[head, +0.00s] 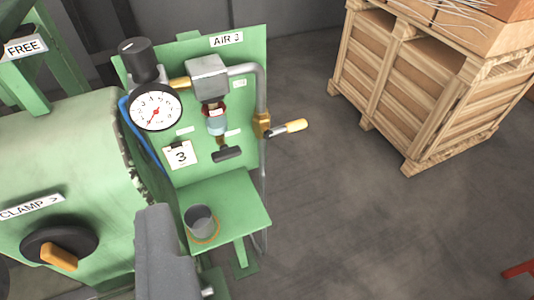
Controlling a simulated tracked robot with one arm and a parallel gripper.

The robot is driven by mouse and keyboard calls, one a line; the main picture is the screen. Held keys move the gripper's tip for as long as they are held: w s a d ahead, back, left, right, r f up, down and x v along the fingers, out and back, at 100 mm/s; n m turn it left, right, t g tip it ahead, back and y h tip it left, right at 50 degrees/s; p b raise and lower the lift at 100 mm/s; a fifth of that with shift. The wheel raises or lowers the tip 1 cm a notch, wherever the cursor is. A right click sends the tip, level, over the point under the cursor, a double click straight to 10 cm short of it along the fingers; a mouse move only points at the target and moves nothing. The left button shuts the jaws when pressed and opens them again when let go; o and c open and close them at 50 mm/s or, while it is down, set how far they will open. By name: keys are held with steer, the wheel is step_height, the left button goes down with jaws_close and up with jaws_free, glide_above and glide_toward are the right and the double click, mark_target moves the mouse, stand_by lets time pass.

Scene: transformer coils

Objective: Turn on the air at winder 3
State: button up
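A green panel (252,60) labelled "AIR 3" carries the air set. A brass valve (262,125) sits on the grey vertical pipe at its right edge. Its yellow-gripped lever (291,128) points right, across the pipe. A round gauge (155,107) has its red needle pointing down and left. A black knob (140,58) stands above the gauge. A black T-handle (227,154) sits below the filter bowl (215,118). A plate (181,155) reads "3". A grey block (165,255), apparently part of my gripper, shows at the bottom, left of and below the lever; its fingertips cannot be made out.
A green shelf (236,192) juts out below the panel, with a dark cup (200,220) in an orange ring. A green machine with an orange-handled knob (59,256) fills the left. A wooden crate (425,85) stands upper right. Floor (380,230) right of the panel is clear.

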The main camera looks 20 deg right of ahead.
steer(key=w+d+f+m+g+y, duration=0.25)
steer(key=w+f, duration=0.25)
steer(key=w, duration=0.3)
steer(key=w+d+f+m+g+y, duration=0.1)
steer(key=w+d+f+y, duration=0.15)
steer(key=w+f, duration=0.4)
steer(key=m+t+y, duration=0.3)
steer(key=y, duration=0.6)
glide_toward(295, 126)
steer(key=shift+n+g, duration=0.25)
steer(key=shift+n, duration=0.1)
steer(key=x, duration=0.3)
steer(key=p+x, duration=0.1)
steer(key=x, duration=0.2)
steer(key=w+x, duration=0.1)
steer(key=x, duration=0.3)
steer(key=shift+d+f, duration=0.25)
steer(key=shift+f, duration=0.05)
